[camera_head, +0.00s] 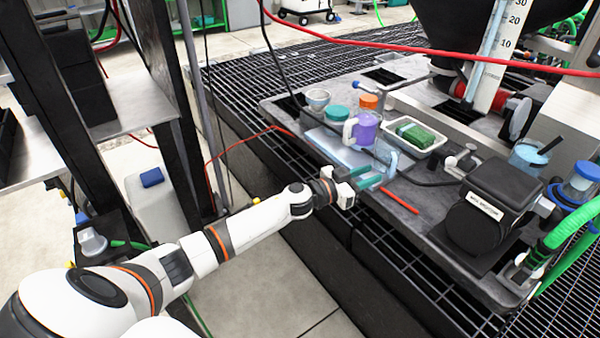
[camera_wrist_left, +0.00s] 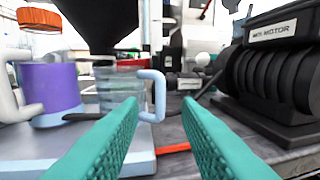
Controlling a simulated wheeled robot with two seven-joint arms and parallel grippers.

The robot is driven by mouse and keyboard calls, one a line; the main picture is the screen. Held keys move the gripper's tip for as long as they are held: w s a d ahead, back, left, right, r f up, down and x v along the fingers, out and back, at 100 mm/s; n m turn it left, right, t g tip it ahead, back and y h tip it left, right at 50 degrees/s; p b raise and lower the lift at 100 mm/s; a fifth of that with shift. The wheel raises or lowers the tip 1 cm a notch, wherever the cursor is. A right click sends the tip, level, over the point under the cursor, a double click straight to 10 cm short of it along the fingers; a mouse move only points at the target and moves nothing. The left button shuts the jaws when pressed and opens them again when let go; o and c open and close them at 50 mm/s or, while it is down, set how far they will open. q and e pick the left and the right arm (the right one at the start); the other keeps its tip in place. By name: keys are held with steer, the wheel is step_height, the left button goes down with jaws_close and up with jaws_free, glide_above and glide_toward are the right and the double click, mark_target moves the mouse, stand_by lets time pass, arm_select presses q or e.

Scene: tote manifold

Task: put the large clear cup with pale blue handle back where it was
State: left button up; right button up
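The large clear cup (camera_head: 384,153) stands upright by the right end of a pale blue slab (camera_head: 335,148). In the left wrist view the cup (camera_wrist_left: 115,88) is ahead of my fingers, and its pale blue handle (camera_wrist_left: 158,95) points right, across the gap between the fingertips. My left gripper (camera_head: 370,178) has teal fingers and is at the near edge of the bench, just short of the cup. In the left wrist view the fingers (camera_wrist_left: 158,105) are apart with nothing clearly held between them. Whether a fingertip touches the handle cannot be told. My right gripper is out of view.
A white tray (camera_head: 441,132) holds a green block. A black motor (camera_head: 487,208) stands to the right. A red rod (camera_head: 400,202) lies near the front edge.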

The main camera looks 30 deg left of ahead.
arm_select(q)
steer(key=s+f+n+g+y, duration=0.5)
steer(key=s+f+y, duration=0.4)
steer(key=s+f, duration=0.75)
steer(key=s+f+g, duration=0.4)
steer(key=s, duration=0.7)
steer(key=s+d+f+m+g, duration=0.1)
steer(key=s+f+g, duration=0.2)
steer(key=s, duration=0.8)
step_height(320, 180, down, 3)
steer(key=shift+s+r+g, duration=0.2)
steer(key=shift+g, duration=0.2)
steer(key=shift+d, duration=0.1)
